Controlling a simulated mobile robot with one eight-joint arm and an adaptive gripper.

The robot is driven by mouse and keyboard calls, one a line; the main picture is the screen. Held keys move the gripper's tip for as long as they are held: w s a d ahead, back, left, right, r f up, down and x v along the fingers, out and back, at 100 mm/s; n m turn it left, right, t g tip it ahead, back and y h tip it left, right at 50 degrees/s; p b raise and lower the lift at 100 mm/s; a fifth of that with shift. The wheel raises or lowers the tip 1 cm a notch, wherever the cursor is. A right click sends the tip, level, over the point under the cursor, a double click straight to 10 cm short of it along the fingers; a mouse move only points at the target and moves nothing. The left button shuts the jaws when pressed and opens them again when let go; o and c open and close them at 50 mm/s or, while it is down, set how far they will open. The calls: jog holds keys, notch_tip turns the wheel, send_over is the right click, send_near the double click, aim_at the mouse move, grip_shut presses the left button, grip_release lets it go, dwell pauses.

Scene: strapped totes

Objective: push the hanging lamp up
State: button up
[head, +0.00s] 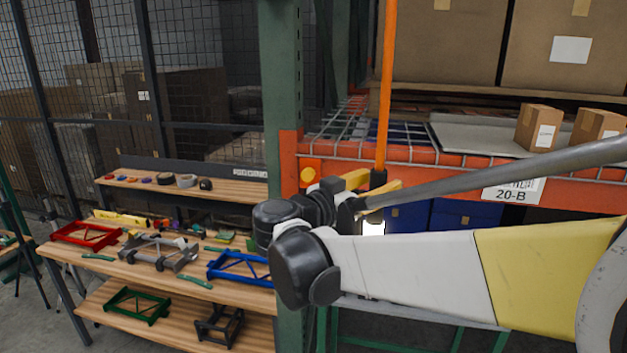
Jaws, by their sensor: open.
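The hanging lamp shows as an orange cord or rod (386,85) running down from the top edge to a black cap, with a bright lit part (373,228) below it. My gripper (384,181), with yellow fingers, is open at the height of the black cap. One finger shows left of the cap and one at its right. I cannot tell whether they touch it. My dark wrist and pale arm cover part of the lamp's lower end and what lies behind.
An orange rack beam (585,193) with a wire shelf stands behind, bearing cartons (538,127). Blue totes (453,213) sit below it. A green upright (280,75) is left of my gripper. A wooden workbench (75,258) with coloured frames and tools stands at left.

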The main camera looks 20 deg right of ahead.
jog(key=shift+d, duration=0.1)
grip_shut()
notch_tip(320, 180, up, 26)
jog(key=p, duration=1.5)
jog(key=shift+r+p, duration=0.25)
jog(key=shift+p, duration=0.05)
jog(key=shift+w+r, duration=0.1)
jog(key=shift+w, duration=0.05)
grip_release()
